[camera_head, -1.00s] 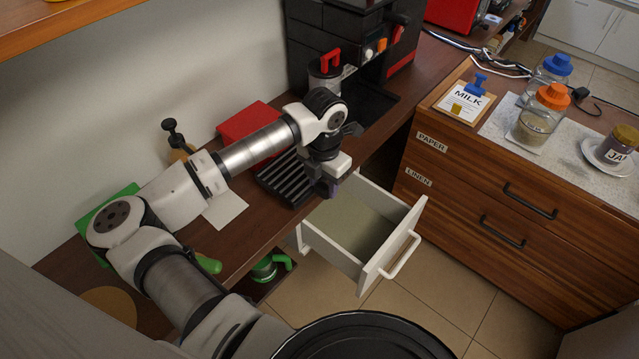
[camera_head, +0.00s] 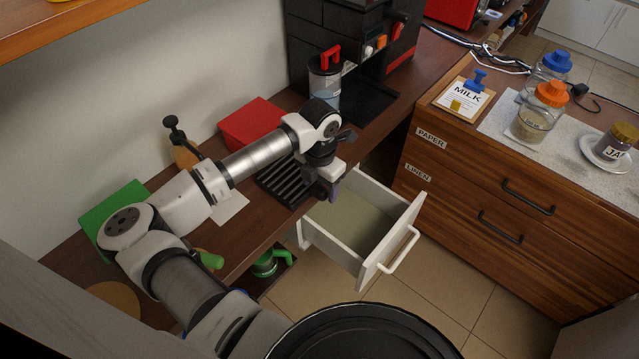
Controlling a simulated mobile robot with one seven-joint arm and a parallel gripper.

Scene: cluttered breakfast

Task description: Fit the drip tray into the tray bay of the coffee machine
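The drip tray (camera_head: 281,184), black and slatted, lies on the brown counter left of the open drawer. My gripper (camera_head: 329,192) is at the tray's right end, over the counter's front edge. My wrist hides that end, so I cannot tell whether the fingers are open or shut, or touch the tray. The black coffee machine (camera_head: 337,25) stands at the back against the wall. A dark, flat tray bay area (camera_head: 372,103) shows at its foot, partly hidden by a clear container with a red handle.
The clear container (camera_head: 324,80) stands between my wrist and the machine. A red box (camera_head: 250,122) lies behind my forearm. An open white drawer (camera_head: 350,225) juts out below the counter. A wooden cabinet (camera_head: 480,190) with jars stands at right.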

